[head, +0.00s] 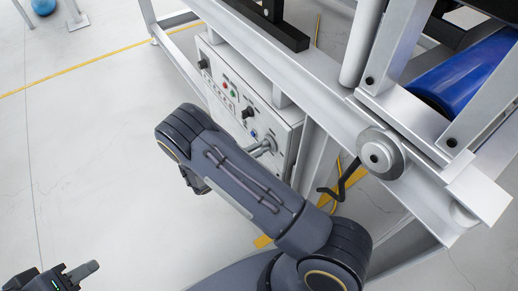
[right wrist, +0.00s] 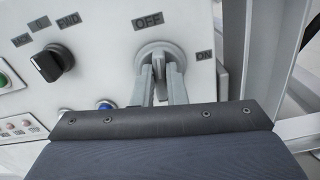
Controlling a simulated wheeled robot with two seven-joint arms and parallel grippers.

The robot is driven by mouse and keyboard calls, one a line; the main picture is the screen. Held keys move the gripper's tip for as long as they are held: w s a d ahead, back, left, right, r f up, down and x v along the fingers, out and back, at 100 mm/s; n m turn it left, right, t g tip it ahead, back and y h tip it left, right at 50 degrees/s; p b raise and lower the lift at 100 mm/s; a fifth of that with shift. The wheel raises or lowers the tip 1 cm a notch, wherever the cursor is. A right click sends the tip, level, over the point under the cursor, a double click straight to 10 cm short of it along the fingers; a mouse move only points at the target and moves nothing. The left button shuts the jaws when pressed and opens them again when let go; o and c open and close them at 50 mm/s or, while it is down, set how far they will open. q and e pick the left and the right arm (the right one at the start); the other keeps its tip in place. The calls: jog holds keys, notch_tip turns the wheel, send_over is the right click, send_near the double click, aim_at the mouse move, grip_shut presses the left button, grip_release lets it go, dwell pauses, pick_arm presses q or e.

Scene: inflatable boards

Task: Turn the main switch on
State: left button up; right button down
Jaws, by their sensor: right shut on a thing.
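The main switch (right wrist: 158,53) is a grey rotary switch on a white control panel (head: 222,77). An OFF label is above it and an ON label is to its right. In the right wrist view its handle looks upright, in line with OFF. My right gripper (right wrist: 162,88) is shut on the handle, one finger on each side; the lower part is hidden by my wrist. In the head view my right arm covers much of the gripper near the panel's lower right end. My left gripper (head: 78,272) is at the lower left, away from the panel; its jaw opening is unclear.
A black selector knob (right wrist: 52,63), a green button (right wrist: 3,80) and a blue button (right wrist: 105,105) sit left of the switch. A white metal frame (head: 315,98) surrounds the panel, with a black crank (head: 340,183) and blue roll (head: 465,85) to the right.

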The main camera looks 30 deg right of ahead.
jog(key=shift+s+f+m+b, duration=0.15)
jog(key=shift+m+b, duration=0.8)
jog(key=shift+m, duration=1.7)
jog(key=shift+f+m+b, duration=0.1)
jog(key=shift+m+b, duration=0.85)
jog(key=shift+m, duration=1.65)
jog(key=shift+s+f+m+b, duration=0.15)
jog(key=shift+m+b, duration=0.8)
jog(key=shift+m, duration=1.7)
jog(key=c, duration=1.5)
grip_release()
jog(key=shift+o, duration=0.2)
jog(key=shift+w+a+r, duration=0.1)
jog(key=a+p, duration=0.2)
jog(key=a, duration=0.5)
jog(key=shift+s+a, duration=0.35)
jog(key=shift+a, duration=0.1)
